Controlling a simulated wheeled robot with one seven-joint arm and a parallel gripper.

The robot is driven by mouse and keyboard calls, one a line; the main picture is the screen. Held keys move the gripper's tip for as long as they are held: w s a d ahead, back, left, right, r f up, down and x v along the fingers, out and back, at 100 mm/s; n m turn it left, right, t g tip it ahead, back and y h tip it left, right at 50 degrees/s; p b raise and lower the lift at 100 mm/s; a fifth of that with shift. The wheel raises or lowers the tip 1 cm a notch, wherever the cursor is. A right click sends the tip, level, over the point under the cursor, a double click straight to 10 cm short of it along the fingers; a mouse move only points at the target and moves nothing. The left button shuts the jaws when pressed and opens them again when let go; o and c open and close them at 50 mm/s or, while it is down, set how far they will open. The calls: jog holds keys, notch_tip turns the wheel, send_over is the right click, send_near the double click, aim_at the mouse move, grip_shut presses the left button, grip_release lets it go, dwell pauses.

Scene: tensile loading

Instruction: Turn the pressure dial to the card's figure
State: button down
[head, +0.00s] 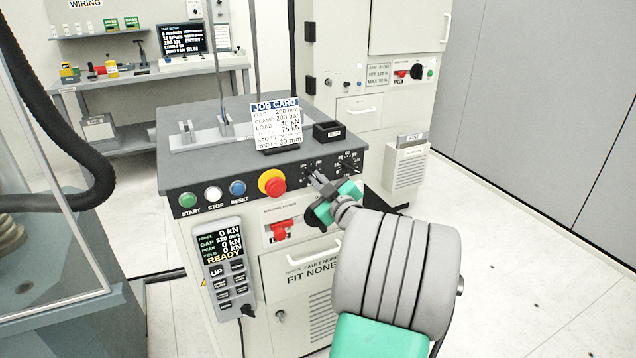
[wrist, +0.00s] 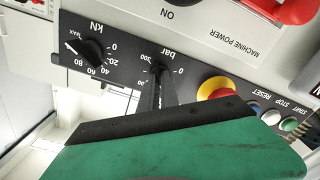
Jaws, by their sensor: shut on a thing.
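My gripper (head: 318,179) reaches the panel from the front right. In the wrist view its fingers (wrist: 160,92) are shut on the pressure dial's knob. The fingers hide most of the knob, its pointer and part of the scale, so the setting cannot be read.
The kN dial (wrist: 93,52) sits close beside the pressure dial. The red and yellow emergency stop (head: 272,183) is on its other side, near the start, stop and reset buttons. A red machine power switch (head: 282,231) is below. A pendant (head: 224,262) reads READY.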

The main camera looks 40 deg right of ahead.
jog(key=m+b, duration=0.1)
jog(key=m, duration=0.2)
jog(key=m+b, duration=0.1)
jog(key=m, duration=0.2)
jog(key=shift+m, duration=0.4)
jog(key=shift+m+p, duration=0.5)
jog(key=shift+m, duration=3.3)
jog(key=c, duration=1.6)
grip_release()
jog(key=shift+s, duration=0.1)
